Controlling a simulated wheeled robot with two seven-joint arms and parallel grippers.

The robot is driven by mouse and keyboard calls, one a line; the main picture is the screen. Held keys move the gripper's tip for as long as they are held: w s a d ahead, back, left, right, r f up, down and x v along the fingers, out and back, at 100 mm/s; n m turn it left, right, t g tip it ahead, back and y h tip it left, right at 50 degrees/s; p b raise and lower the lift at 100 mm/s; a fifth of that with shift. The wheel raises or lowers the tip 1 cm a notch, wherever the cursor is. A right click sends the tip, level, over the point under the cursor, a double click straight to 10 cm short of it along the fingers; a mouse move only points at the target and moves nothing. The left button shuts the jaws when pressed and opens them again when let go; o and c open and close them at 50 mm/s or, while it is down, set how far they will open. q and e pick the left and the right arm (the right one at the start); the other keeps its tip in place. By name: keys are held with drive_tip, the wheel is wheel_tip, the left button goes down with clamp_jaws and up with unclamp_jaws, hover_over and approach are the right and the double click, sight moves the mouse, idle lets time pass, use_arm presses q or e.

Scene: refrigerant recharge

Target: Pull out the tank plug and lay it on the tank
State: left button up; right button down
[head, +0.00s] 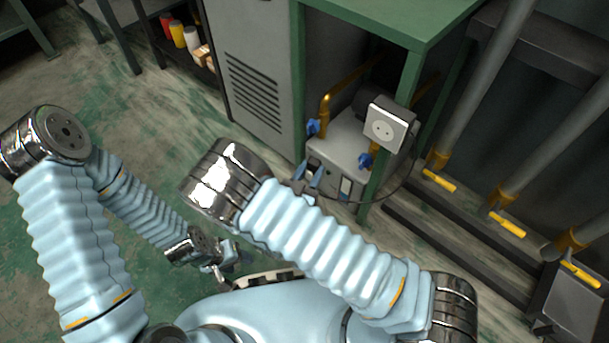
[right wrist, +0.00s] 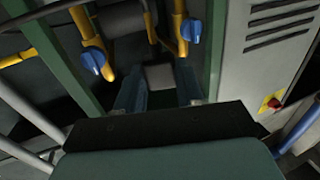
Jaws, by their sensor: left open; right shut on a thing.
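The tank (head: 342,140) is a pale grey box with blue-handled valves and yellow pipes, under the green bench. The white socket (head: 383,129) on the bench post shows a bare face with two holes. My right gripper (head: 308,178) is at the tank's near left side, partly hidden by my wrist. In the right wrist view a grey block, apparently the tank plug (right wrist: 160,76), sits between the fingers of my right gripper (right wrist: 160,92), which is shut on it. Contact between plug and tank cannot be told. My left gripper (head: 220,272) is open, low near my base, away from the tank.
A thin dark cable (head: 400,188) curves below the socket towards my right gripper. A green bench post (head: 378,185) stands in front of the tank. A grey vented cabinet (head: 250,75) stands left of it. Grey pipes with yellow handles (head: 507,224) are at the right. The floor at left is clear.

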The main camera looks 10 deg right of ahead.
drive_tip(key=shift+w+d+f+b, duration=0.6)
drive_tip(key=shift+w+d, duration=0.85)
drive_tip(key=shift+d, duration=0.45)
drive_tip(key=shift+w+d+f+b, duration=0.6)
drive_tip(key=shift+w+d, duration=0.85)
drive_tip(key=shift+d, duration=0.4)
drive_tip(key=shift+w+d+f+b, duration=0.6)
drive_tip(key=shift+w+d, duration=0.85)
drive_tip(key=shift+d, duration=0.45)
drive_tip(key=shift+w+d+f, duration=0.15)
drive_tip(key=shift+w+d, duration=0.85)
drive_tip(key=shift+d, duration=0.25)
drive_tip(key=c, duration=0.6)
unclamp_jaws()
